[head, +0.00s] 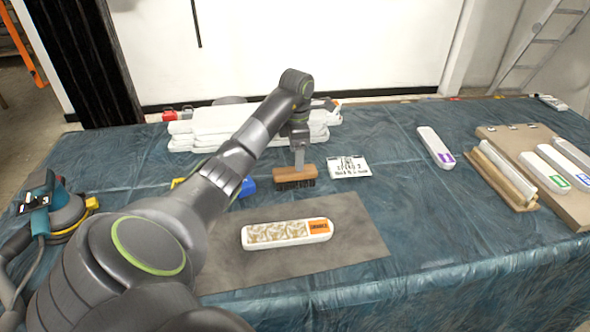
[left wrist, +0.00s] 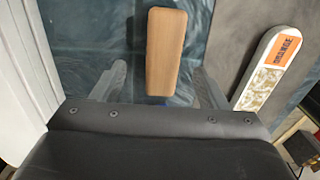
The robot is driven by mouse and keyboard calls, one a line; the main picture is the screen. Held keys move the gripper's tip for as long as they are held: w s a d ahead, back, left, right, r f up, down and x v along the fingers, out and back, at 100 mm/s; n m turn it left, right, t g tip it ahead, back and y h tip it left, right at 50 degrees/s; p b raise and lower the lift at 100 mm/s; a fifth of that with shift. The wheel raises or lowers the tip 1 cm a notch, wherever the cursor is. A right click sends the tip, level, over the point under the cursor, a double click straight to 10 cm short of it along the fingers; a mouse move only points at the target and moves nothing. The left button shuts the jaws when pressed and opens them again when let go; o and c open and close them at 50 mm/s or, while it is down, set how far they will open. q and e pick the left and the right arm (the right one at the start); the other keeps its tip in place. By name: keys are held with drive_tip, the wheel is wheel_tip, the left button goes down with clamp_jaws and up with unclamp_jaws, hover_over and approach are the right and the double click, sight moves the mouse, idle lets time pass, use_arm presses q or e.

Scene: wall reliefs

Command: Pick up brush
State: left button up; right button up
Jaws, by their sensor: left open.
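The brush (head: 295,177) has a wooden back and dark bristles pointing down, and it rests on the blue-covered table (head: 400,212). My left gripper (head: 298,158) is directly above it, pointing down. In the left wrist view the brush's wooden back (left wrist: 165,52) lies between and ahead of the two fingers of the gripper (left wrist: 161,82). The fingers are apart, with a gap on each side of the brush. I cannot tell how far the fingertips are above the table. My right gripper is in neither view.
A white piece with an orange label (head: 287,233) lies on a grey mat (head: 355,225) in front. A white card (head: 349,167) lies right of the brush. White stacked pieces (head: 195,128) are behind left. A sander-like tool (head: 58,215) stands at left.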

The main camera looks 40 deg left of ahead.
sight(295, 171)
use_arm(q)
drive_tip(key=shift+f+b, duration=0.5)
drive_tip(key=shift+f, duration=0.35)
drive_tip(key=f+b, duration=0.1)
drive_tip(key=f, duration=0.1)
drive_tip(key=f+b, duration=0.1)
drive_tip(key=shift+s+f, duration=0.35)
drive_tip(key=shift+f+b, duration=0.3)
drive_tip(key=shift+f, duration=0.1)
drive_tip(key=shift+r, duration=0.1)
drive_tip(key=c, duration=1.1)
wheel_tip(295, 171, up, 8)
drive_tip(key=p, duration=0.6)
drive_tip(key=shift+r+p, duration=0.1)
drive_tip(key=shift+p, duration=0.3)
drive_tip(key=shift+r+p, duration=0.9)
